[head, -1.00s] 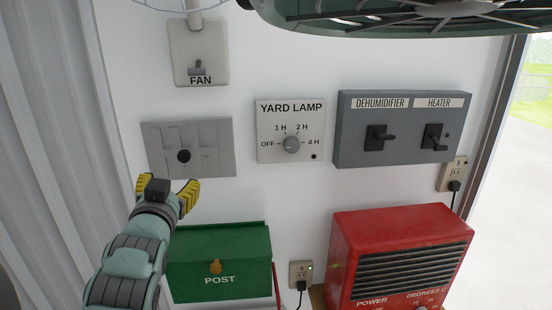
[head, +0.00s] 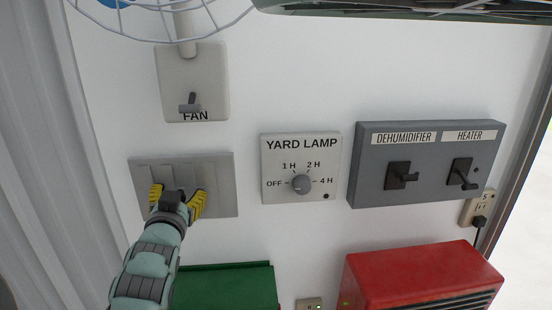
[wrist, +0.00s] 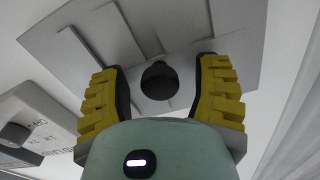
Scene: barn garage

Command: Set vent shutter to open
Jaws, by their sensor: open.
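The vent shutter (head: 215,172) is a grey plate with slats on the white wall, left of the yard lamp dial. Its round dark knob (wrist: 160,80) shows in the wrist view between my two yellow fingers. In the head view my gripper hides the knob. My gripper (head: 177,193) is open in front of the lower middle of the plate, with one finger on each side of the knob.
The fan switch (head: 192,82) is above the shutter. The yard lamp dial (head: 301,185) and the dehumidifier and heater switch box (head: 430,196) are to the right. A green post box (head: 232,288) and a red heater (head: 415,270) are below.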

